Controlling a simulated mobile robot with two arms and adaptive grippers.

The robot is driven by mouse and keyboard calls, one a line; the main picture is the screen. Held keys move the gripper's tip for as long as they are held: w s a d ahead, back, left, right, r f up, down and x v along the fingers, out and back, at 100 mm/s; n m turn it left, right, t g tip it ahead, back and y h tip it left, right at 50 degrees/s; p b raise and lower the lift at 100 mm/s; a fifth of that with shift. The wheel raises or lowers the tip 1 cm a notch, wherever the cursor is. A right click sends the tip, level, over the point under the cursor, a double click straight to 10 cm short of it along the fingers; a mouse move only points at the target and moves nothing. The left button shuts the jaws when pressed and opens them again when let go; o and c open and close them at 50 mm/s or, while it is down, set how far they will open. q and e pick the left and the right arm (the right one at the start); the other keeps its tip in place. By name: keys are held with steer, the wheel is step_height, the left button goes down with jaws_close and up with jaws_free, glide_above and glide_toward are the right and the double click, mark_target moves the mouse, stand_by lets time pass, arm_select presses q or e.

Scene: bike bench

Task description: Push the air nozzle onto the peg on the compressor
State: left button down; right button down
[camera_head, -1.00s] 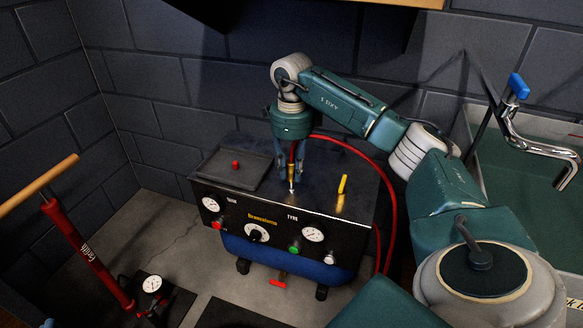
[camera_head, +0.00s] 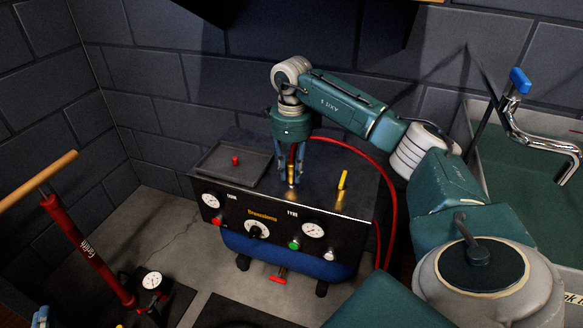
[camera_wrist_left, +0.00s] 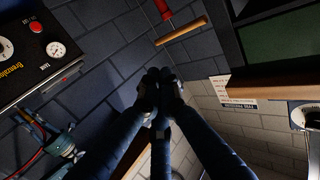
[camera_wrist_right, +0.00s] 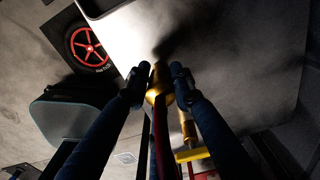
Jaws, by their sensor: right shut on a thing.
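The compressor (camera_head: 268,228) is a black box over a blue tank, with gauges and knobs on its front. My right gripper (camera_head: 291,178) points down over its top and is shut on the brass air nozzle (camera_head: 291,173). The nozzle also shows between the fingers in the right wrist view (camera_wrist_right: 158,80).
The red hose (camera_head: 378,170) arcs from the nozzle down the compressor's right side. A red floor pump (camera_head: 88,250) stands left; a sink (camera_head: 535,170) is right.

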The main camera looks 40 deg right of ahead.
arm_select(q)
steer(key=shift+w+r, duration=0.1)
steer(key=shift+r, duration=0.35)
arm_select(e)
steer(key=shift+f, duration=0.4)
